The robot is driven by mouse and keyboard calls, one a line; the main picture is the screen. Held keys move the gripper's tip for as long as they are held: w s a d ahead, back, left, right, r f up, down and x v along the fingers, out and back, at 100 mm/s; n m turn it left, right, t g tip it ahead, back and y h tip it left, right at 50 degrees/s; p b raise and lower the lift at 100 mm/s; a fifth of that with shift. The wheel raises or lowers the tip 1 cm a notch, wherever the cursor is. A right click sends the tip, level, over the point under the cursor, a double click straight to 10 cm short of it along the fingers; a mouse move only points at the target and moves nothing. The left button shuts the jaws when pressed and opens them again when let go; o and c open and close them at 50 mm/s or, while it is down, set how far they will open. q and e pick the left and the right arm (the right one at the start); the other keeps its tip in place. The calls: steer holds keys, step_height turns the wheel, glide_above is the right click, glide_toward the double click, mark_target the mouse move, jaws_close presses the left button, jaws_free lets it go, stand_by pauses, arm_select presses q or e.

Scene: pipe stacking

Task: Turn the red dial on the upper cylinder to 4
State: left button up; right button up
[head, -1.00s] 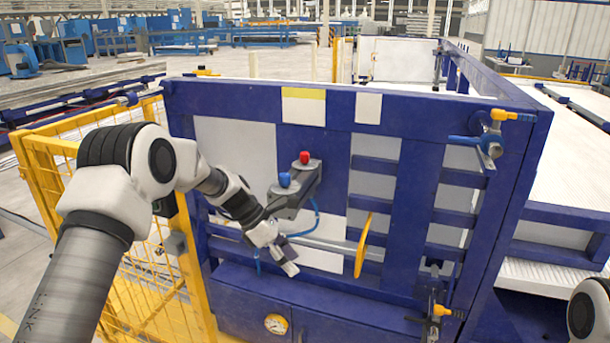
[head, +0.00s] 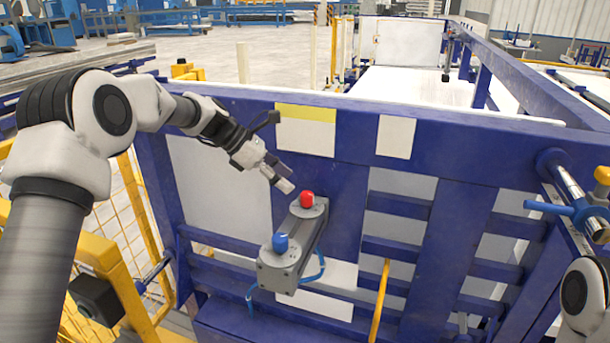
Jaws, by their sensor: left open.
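The red dial (head: 307,199) sits on the upper end of a grey cylinder unit (head: 292,246) fixed to the blue machine panel. A blue dial (head: 280,242) sits on its lower end. The number the red dial points to is too small to read. My left gripper (head: 281,179) is open, just up and left of the red dial, with its fingertips close to it. It appears apart from the dial, though contact is hard to judge. My right gripper is out of view; only a piece of my right arm shows at the lower right edge.
A blue-handled valve with a yellow part (head: 585,205) stands at the right of the panel. Blue tubes (head: 322,265) hang from the unit. A yellow fence (head: 110,262) stands at the left.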

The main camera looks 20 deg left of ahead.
mark_target(306, 194)
arm_select(q)
steer(key=d+f, duration=0.1)
steer(key=d+f+p, duration=0.1)
steer(key=d, duration=0.1)
steer(key=d+f, duration=0.1)
steer(key=shift+w+d+f, duration=0.1)
steer(key=shift+w+d, duration=0.15)
steer(key=shift+w, duration=0.15)
steer(key=shift+w+d+f+p, duration=0.2)
steer(key=shift+w+f, duration=0.15)
steer(key=shift+f, duration=0.15)
steer(key=shift+w+d+f+p, duration=0.1)
steer(key=shift+w+f+p, duration=0.05)
steer(key=shift+w+f, duration=0.35)
steer(key=shift+f, duration=0.1)
steer(key=shift+s+r, duration=0.2)
steer(key=shift+s, duration=0.05)
steer(key=shift+c, duration=1.4)
steer(key=shift+s+r, duration=0.1)
steer(key=shift+s, duration=0.05)
steer(key=c, duration=0.5)
jaws_close()
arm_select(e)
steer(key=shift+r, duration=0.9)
